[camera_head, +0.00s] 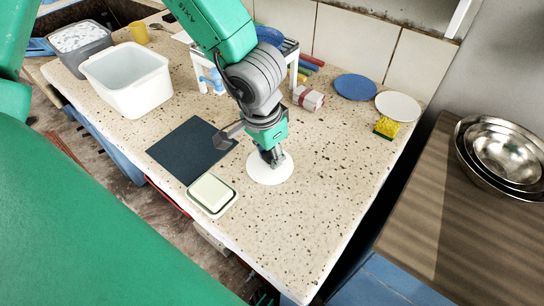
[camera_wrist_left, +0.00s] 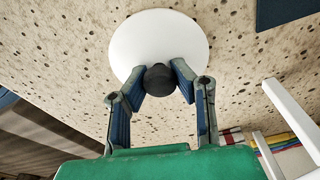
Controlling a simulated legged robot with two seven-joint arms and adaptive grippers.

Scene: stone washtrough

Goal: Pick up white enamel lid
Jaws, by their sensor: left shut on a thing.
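The white enamel lid (camera_head: 283,173) is a round white disc with a dark knob, low over or on the speckled stone top in the head view; I cannot tell whether it touches. In the left wrist view the lid (camera_wrist_left: 150,30) shows face-on, and its black knob (camera_wrist_left: 159,80) sits between the fingers. My left gripper (camera_head: 272,157) points down at the lid, and its fingers (camera_wrist_left: 160,78) are shut on the knob. The left gripper hides part of the lid in the head view. My right gripper is not in view.
A white tub (camera_head: 130,85), a white rack (camera_head: 290,55), a blue disc (camera_head: 355,87) and a yellow sponge (camera_head: 386,127) stand farther back. The front right stone is clear.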

